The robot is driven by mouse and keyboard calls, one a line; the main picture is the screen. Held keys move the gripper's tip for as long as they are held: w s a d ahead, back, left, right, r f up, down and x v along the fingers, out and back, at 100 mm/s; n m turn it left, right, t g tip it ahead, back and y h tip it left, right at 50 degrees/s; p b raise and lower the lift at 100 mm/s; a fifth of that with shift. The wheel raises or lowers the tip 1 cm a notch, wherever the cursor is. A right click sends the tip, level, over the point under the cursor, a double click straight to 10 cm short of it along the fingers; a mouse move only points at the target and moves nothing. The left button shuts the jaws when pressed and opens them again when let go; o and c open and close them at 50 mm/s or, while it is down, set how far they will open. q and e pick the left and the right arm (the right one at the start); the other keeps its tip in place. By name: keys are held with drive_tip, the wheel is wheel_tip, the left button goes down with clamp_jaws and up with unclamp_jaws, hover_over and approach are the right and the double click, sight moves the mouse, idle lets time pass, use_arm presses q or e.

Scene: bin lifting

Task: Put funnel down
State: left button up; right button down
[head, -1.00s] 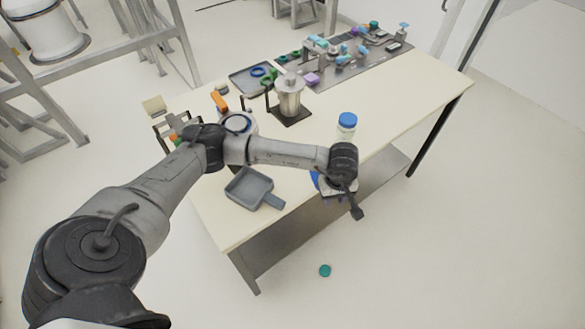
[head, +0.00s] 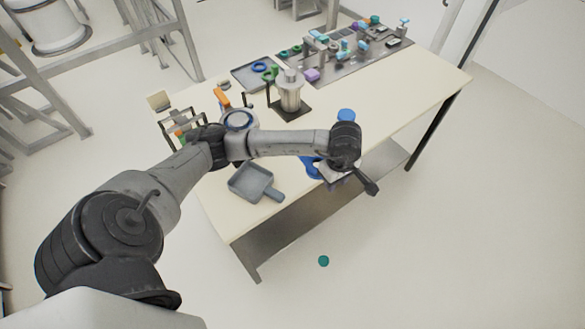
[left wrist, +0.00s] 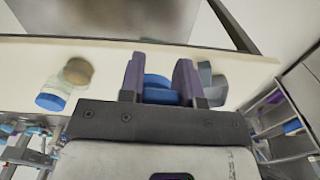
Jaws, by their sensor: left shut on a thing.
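My left gripper (head: 322,172) hangs at the table's front edge in the head view, mostly hidden by my wrist. In the left wrist view its two fingers (left wrist: 160,82) are shut on a blue thing (left wrist: 158,88), which I take to be the funnel. Part of this blue funnel (head: 311,167) shows beside my wrist in the head view. Its full shape is hidden, and I cannot tell whether it touches the table (head: 395,95). My right gripper is in neither view.
A blue-lidded jar (head: 346,115) stands just behind my wrist. A grey scoop (head: 252,182) lies to the left at the front edge. A metal canister (head: 290,95) stands farther back. The table's right part is clear. A teal cap (head: 323,261) lies on the floor.

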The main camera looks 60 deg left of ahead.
use_arm(q)
drive_tip(key=shift+n, duration=0.4)
drive_tip(key=s+a+f, duration=0.1)
drive_tip(key=a+f, duration=0.1)
drive_tip(key=a, duration=0.1)
drive_tip(key=s+a+f, duration=0.1)
drive_tip(key=a+f, duration=0.1)
drive_tip(key=a, duration=0.2)
drive_tip(key=s+a+f, duration=0.1)
drive_tip(key=a+f, duration=0.2)
drive_tip(key=a, duration=0.1)
drive_tip(key=shift+a+p, duration=0.1)
drive_tip(key=shift+p, duration=0.25)
drive_tip(key=shift+f, duration=2)
drive_tip(key=shift+a, duration=0.1)
drive_tip(key=shift+f, duration=0.1)
drive_tip(key=o, duration=0.9)
